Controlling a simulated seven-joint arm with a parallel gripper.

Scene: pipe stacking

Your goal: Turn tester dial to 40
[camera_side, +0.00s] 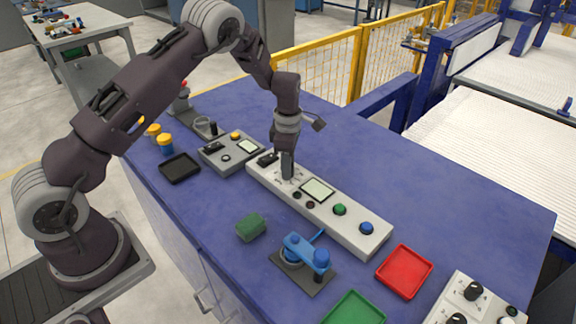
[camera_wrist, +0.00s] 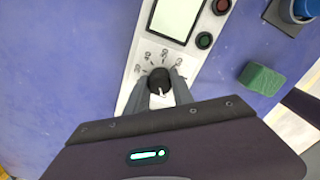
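The tester is a long pale grey panel (camera_side: 345,215) lying on the blue table. Its dial (camera_wrist: 160,80) is a round black knob in the wrist view, with a printed scale showing 30, 40, 50 and 60 around its far side. A white mark on the knob lies on the side toward my gripper, away from these numbers. My gripper (camera_wrist: 159,83) is down at the dial, with one finger on each side of the knob. Whether the fingers press on it I cannot tell. In the side view my gripper (camera_side: 287,173) hides the dial.
The panel also has a screen (camera_side: 317,189), a green button (camera_side: 339,209) and a blue button (camera_side: 366,228). A green block (camera_side: 251,227), a blue clamp-like fixture (camera_side: 304,252) and a red tray (camera_side: 404,271) lie in front. A smaller grey box (camera_side: 231,152) stands left.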

